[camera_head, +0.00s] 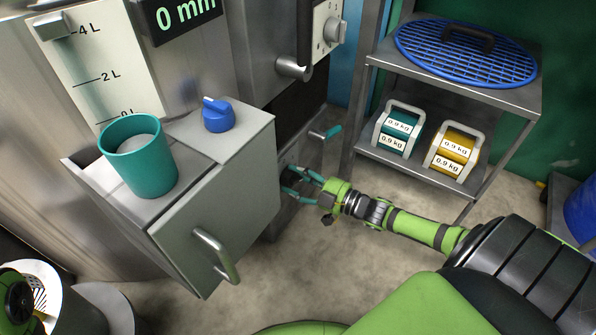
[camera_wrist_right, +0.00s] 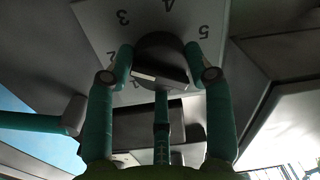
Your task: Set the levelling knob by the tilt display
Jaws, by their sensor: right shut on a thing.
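The dark round levelling knob (camera_wrist_right: 160,52) sits on a grey plate numbered around it, with 2, 3, 4 and 5 readable; a pale line marks its face. In the head view it is low on the machine's side and mostly hidden. My right gripper (camera_head: 294,182) has its teal fingers around it. In the wrist view the right gripper (camera_wrist_right: 158,66) is shut on the knob, a finger on each side. The display (camera_head: 186,10) at the top of the head view reads 0 mm, its upper edge cut off. My left gripper is out of view.
A teal cup (camera_head: 140,165) and a blue knob (camera_head: 218,116) are on the drawer unit (camera_head: 205,225), which juts out left of my right gripper. A teal-tipped lever (camera_head: 326,133) is just above the gripper. A rack (camera_head: 455,85) holds weights at right.

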